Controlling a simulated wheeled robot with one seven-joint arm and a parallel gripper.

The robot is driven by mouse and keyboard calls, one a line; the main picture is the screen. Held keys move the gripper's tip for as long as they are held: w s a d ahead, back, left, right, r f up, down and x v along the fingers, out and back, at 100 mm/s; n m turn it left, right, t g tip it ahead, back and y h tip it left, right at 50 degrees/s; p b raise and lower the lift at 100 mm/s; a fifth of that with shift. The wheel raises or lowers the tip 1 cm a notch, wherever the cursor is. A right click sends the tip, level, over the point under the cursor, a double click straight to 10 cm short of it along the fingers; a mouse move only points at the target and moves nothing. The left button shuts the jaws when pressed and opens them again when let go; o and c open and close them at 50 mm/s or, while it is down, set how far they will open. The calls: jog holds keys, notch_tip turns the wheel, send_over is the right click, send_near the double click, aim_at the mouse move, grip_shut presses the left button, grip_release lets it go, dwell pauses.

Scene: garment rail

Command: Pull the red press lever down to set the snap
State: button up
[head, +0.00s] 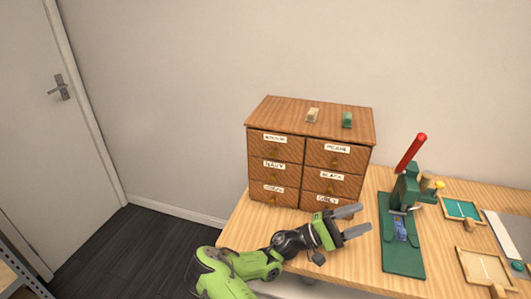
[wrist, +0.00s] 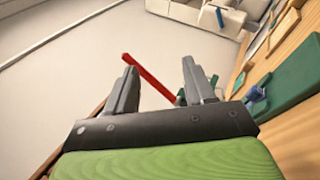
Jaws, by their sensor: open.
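The red press lever (head: 411,152) rises up and to the right from the green press (head: 403,232) on the wooden table. A small blue piece (head: 400,229) sits low on the press, under its head. My gripper (head: 357,221) is open and empty, left of the press and in front of the drawer cabinet. In the wrist view the red lever (wrist: 146,77) shows between and beyond the fingers of my gripper (wrist: 158,75), apart from them. The press base (wrist: 285,88) is at the right there.
A wooden drawer cabinet (head: 310,152) with labelled drawers stands behind my gripper, with two small clips on top. Wooden trays (head: 484,268) and a green-lined tray (head: 461,210) lie right of the press. The space above the table is free.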

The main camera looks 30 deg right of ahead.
jog(key=shift+s, duration=0.1)
jog(key=s+a+m+t+y+p, duration=0.3)
jog(key=a+t+y+p, duration=0.25)
jog(key=a+y, duration=0.6)
jog(key=s+a+r+n+t+y+p, duration=0.1)
jog(key=a+r+n+t+y+p, duration=0.2)
jog(key=a+r+t+y, duration=0.5)
jog(key=a+r+t+p, duration=0.1)
jog(key=a+r+t, duration=0.2)
jog(key=a+r, duration=0.5)
jog(key=shift+a+n, duration=0.25)
jog(key=shift+n, duration=0.05)
jog(key=shift+n+t+y, duration=0.35)
jog(key=shift+n+t, duration=0.45)
jog(key=shift+t, duration=0.05)
jog(key=s+a+r, duration=0.2)
jog(key=s+a+p, duration=0.1)
jog(key=a, duration=0.1)
jog(key=shift+s+a+r, duration=0.1)
jog(key=shift+s+r, duration=0.15)
jog(key=shift+r, duration=0.15)
